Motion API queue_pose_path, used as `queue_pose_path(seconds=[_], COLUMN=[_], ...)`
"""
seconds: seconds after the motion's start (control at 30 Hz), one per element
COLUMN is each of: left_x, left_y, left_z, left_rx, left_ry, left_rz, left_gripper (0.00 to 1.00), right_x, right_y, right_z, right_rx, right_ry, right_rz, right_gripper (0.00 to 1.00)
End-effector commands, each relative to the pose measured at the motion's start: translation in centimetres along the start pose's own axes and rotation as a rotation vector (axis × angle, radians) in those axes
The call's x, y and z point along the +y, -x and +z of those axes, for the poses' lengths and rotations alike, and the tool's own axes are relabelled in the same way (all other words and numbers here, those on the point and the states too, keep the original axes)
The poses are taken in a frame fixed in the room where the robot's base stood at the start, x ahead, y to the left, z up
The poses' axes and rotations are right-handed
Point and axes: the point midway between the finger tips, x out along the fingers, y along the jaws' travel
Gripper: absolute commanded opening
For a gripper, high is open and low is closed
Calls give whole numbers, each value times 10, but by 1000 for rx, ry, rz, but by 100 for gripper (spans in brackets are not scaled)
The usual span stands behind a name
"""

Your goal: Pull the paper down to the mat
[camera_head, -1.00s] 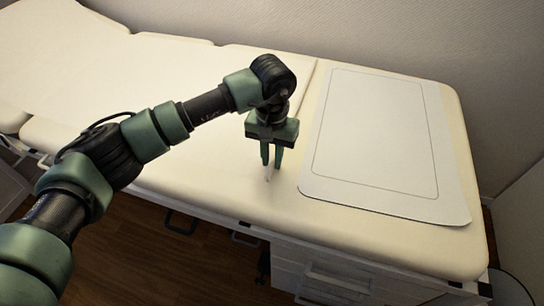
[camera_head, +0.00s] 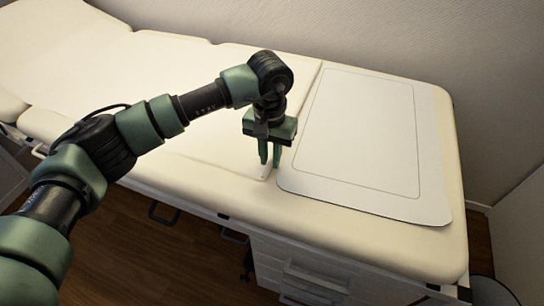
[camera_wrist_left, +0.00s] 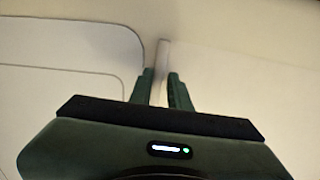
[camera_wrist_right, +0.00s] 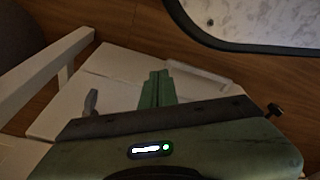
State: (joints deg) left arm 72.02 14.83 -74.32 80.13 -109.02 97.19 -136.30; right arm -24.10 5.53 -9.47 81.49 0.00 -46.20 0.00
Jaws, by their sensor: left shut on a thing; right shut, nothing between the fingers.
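The white paper (camera_head: 190,120) covers the cushioned table left of the mat, its end edge now running close along the mat's left side. The mat (camera_head: 360,130) is a pale rounded sheet with a thin outline, on the table's right end; it also shows in the left wrist view (camera_wrist_left: 65,100). My left gripper (camera_head: 268,162) points down at the paper's near end corner, just left of the mat, and is shut on the paper's edge. In its wrist view a pale strip of paper (camera_wrist_left: 162,58) shows at the fingertips (camera_wrist_left: 162,78). My right gripper (camera_wrist_right: 155,75) is shut and empty.
The cream table (camera_head: 350,222) has drawers (camera_head: 310,265) below its front edge. A wall (camera_head: 420,40) stands behind it. The mat's surface looks clear. The right wrist view shows a wooden floor and pale furniture (camera_wrist_right: 45,75) around the right gripper.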

Motion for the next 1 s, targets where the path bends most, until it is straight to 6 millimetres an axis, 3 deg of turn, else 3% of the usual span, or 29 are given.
queue_pose_path(seconds=[0.03, 0.1, 0.47, 0.8, 1.0], left_x=[0, 0, -1, -1, -1], left_y=[0, 0, 5, 59, 76], left_z=[0, 0, -1, -1, -1], left_rx=[1, 1, 1, 4, 1], left_ry=[0, 0, 0, 0, 0], left_rz=[0, -1, -3, -3, -2], left_gripper=[26, 40, 40, 40, 40], right_x=[0, 0, 1, 1, 0], right_y=[0, 0, 0, -3, -6], right_z=[0, 0, 1, 6, 12], right_rx=[0, -1, -1, -7, -12], right_ry=[0, 0, 0, 1, 1], right_rz=[0, 1, 1, 1, 1], right_gripper=[0, 0, 0, 0, 0])
